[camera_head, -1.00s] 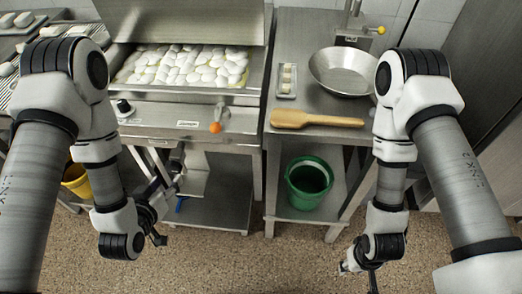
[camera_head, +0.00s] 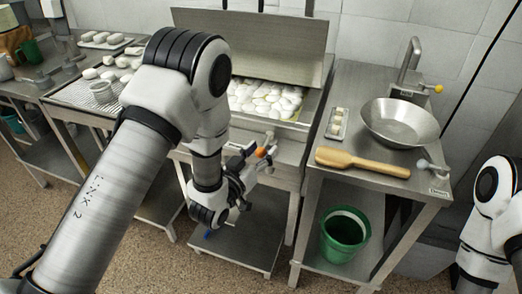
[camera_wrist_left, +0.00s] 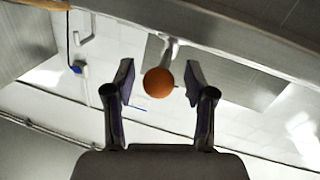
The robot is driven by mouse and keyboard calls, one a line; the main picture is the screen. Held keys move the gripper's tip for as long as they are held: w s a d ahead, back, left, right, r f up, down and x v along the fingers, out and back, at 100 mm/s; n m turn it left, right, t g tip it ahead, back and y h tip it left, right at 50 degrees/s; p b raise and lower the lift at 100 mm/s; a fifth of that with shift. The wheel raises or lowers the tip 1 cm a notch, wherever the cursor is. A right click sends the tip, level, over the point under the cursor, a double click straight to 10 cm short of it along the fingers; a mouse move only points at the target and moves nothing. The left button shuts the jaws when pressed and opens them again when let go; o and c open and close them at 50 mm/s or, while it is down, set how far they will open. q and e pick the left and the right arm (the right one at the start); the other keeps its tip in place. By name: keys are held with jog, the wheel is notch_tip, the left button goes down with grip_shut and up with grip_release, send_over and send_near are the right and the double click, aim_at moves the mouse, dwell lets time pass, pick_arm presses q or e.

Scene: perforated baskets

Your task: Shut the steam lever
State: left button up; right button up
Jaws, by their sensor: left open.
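The steam lever shows as an orange ball knob (camera_head: 261,152) on the front of the steel steamer (camera_head: 262,135), which holds many white buns under a raised lid. My left gripper (camera_head: 250,162) is at the steamer front, close to the knob. In the left wrist view the orange knob (camera_wrist_left: 158,82) sits between the two open fingers (camera_wrist_left: 158,85), with a grey lever stem (camera_wrist_left: 170,48) behind it. Neither finger appears to touch the knob. My right arm is at the right edge of the head view; its gripper is out of frame.
To the right a steel table carries a wide metal bowl (camera_head: 400,122), a wooden paddle (camera_head: 362,162) and a small tray (camera_head: 337,123). A green bucket (camera_head: 345,236) stands on its lower shelf. A rack with trays (camera_head: 95,92) stands at the left.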

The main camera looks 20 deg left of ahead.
pick_arm(q)
jog(key=shift+s, duration=0.1)
jog(key=shift+c, duration=0.3)
grip_shut()
